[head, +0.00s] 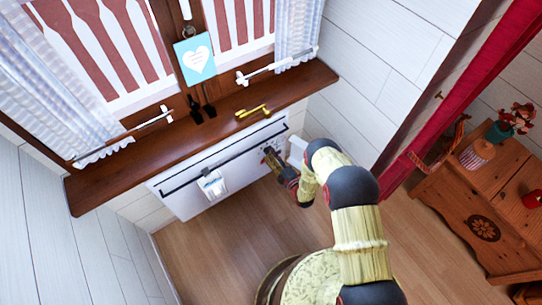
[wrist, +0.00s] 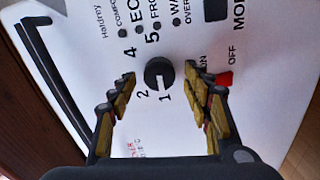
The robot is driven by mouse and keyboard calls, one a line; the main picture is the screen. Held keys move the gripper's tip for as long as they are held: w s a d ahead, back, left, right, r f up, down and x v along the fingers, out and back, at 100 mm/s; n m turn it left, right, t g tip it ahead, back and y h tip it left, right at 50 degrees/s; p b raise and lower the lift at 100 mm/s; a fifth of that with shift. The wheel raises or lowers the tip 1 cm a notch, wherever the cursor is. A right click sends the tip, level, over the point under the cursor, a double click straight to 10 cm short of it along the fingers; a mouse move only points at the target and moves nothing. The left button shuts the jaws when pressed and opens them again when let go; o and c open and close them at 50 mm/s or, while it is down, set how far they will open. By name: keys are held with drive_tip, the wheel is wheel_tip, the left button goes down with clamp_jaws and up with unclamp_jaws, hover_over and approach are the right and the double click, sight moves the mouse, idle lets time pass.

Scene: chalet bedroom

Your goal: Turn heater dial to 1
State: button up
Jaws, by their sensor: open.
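The heater is a white panel (head: 238,181) under the window sill in the head view. Its control face (wrist: 75,75) fills much of the wrist view. The round black dial (wrist: 159,72) has a short white mark pointing down the picture, toward the printed 1 (wrist: 165,98); the 2 is just left of it. My gripper (wrist: 160,78) is open, with one finger on each side of the dial; I cannot tell whether they touch it. In the head view my gripper (head: 273,160) is at the heater's right end, and the dial is not clearly visible there.
A red switch (wrist: 225,79) marked ON and OFF is near the right finger. A dark rail (head: 240,155) with a white cloth (head: 213,184) runs along the heater. The wooden sill (head: 150,147) juts above it, bearing a brass object (head: 253,111). Open floor lies in front.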

drive_tip(key=v, duration=1.2)
idle(0.5)
